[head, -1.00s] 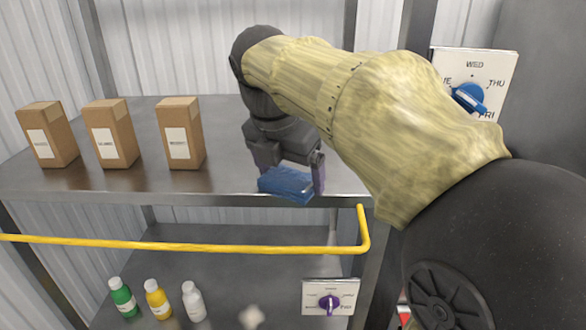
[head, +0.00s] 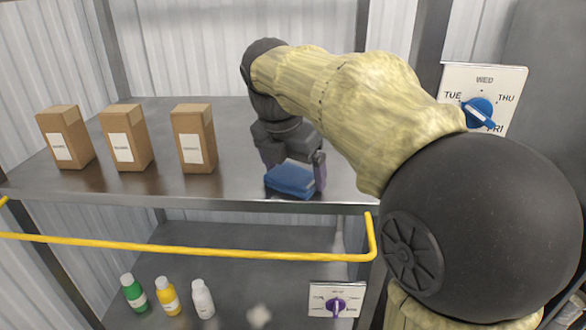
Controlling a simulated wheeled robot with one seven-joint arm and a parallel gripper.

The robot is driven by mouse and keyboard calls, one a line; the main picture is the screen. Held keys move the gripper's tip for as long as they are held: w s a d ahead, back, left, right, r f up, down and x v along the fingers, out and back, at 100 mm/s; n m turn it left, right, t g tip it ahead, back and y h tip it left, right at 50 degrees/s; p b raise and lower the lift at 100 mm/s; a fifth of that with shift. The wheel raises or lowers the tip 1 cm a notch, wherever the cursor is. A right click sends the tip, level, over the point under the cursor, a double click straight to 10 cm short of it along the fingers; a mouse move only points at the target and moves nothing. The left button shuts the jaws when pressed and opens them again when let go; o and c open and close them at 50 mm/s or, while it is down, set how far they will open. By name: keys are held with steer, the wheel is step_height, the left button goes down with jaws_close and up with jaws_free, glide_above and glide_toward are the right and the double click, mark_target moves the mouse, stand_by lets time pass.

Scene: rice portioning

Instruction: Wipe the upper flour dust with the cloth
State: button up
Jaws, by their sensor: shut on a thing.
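My gripper (head: 291,168) is shut on a folded blue cloth (head: 291,181) near the front edge of the upper shelf (head: 235,184). The cloth is at the shelf top, to the right of the boxes; I cannot tell whether it touches the surface. I cannot make out flour dust on the upper shelf, and any under the cloth is hidden. A pale whitish patch (head: 259,316) lies on the lower shelf (head: 245,280).
Three brown labelled boxes (head: 126,138) stand on the upper shelf at the left. A yellow rail (head: 190,247) runs in front, below its edge. Green, yellow and white bottles (head: 168,297) and a purple-knob dial (head: 336,304) are below. A blue-knob day dial (head: 479,112) is at right.

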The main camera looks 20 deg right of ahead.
steer(key=shift+w+d+f, duration=0.1)
steer(key=shift+w, duration=0.15)
steer(key=shift+w+d+p, duration=0.25)
steer(key=shift+w+p, duration=0.45)
steer(key=shift+w+d, duration=0.15)
steer(key=shift+w, duration=0.25)
steer(key=shift+w+d, duration=0.2)
steer(key=shift+w, duration=0.55)
steer(key=shift+w+d, duration=0.3)
steer(key=shift+w, duration=0.6)
steer(key=shift+w+d, duration=0.3)
steer(key=shift+w, duration=0.6)
